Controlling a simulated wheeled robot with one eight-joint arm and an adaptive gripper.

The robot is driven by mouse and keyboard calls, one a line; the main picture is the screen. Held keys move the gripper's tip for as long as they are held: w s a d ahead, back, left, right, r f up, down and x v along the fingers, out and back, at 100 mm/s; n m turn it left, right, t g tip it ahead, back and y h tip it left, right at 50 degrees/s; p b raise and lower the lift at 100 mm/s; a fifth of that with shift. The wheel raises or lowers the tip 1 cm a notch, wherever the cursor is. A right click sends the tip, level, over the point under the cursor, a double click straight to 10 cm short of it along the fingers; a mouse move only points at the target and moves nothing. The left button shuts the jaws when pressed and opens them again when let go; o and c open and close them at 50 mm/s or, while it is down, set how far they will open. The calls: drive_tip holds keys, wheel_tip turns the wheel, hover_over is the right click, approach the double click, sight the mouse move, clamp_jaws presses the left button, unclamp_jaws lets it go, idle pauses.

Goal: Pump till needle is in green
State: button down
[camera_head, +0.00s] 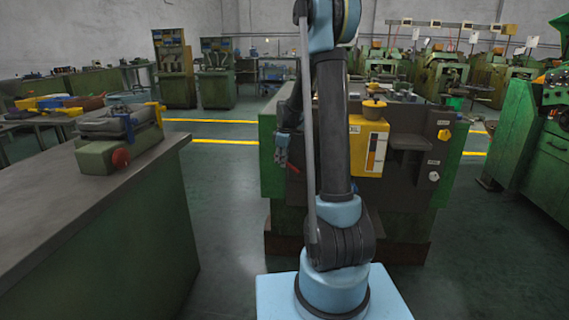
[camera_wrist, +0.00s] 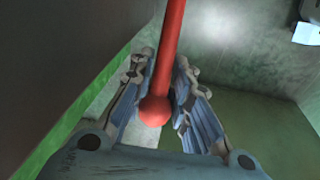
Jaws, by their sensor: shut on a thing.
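A red pump lever (camera_wrist: 168,45) with a round ball end (camera_wrist: 155,110) runs between the two fingers of my gripper (camera_wrist: 162,62) in the wrist view. My gripper is shut on this lever, with the ball on the palm side of the fingertips. In the head view my gripper (camera_head: 282,154) is at the left side of the green and dark machine, and a small red bit of the lever (camera_head: 293,168) shows beside it. A yellow oil unit (camera_head: 367,146) with an upright gauge strip (camera_head: 377,152) is on the machine's front. The needle and any green zone are too small to read.
A worktable (camera_head: 90,205) on the left carries a grey and green device (camera_head: 115,137) with a red knob. A green machine (camera_head: 520,125) stands at the right. Open floor (camera_head: 225,215) lies between the worktable and the pump machine.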

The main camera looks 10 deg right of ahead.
drive_tip(key=shift+s+d, duration=0.1)
drive_tip(key=shift+d, duration=0.05)
drive_tip(key=c, duration=1.6)
unclamp_jaws()
drive_tip(key=shift+o, duration=0.2)
